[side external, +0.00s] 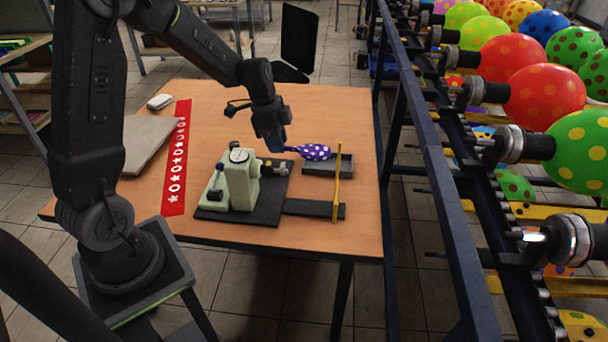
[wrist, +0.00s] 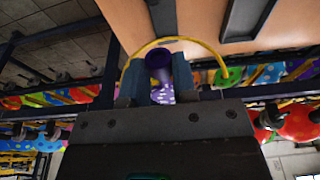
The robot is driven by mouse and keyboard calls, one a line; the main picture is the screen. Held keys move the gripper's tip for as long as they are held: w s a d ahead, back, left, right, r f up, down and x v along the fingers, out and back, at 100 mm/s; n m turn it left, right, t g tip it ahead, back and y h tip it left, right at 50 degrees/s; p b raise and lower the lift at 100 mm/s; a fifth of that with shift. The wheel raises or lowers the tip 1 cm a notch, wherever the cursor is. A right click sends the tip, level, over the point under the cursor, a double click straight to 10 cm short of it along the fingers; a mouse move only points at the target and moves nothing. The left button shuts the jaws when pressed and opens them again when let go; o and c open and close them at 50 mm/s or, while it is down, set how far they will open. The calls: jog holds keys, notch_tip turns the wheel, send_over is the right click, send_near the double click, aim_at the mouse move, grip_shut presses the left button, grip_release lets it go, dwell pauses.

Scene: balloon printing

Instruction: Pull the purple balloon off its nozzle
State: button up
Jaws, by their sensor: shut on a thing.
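The purple balloon (side external: 314,152) with white dots lies sideways in the side view, its neck pointing left. My gripper (side external: 279,141) is at the neck. In the wrist view, my gripper (wrist: 156,78) is shut on the purple balloon (wrist: 162,92), with a finger on each side of the neck. The flared, dark mouth of the neck shows past the fingers, and I see no nozzle in it. The pale green machine (side external: 241,180) with a dial stands just left of the balloon. Its nozzle end (side external: 271,164) is close below my gripper; the gap is hard to judge.
A red strip with white stars (side external: 178,160) and a grey board (side external: 150,143) lie left. A rack of balloons (side external: 490,150) runs along the right side.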

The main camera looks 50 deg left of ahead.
notch_tip(320, 180, up, 10)
dwell(0.8)
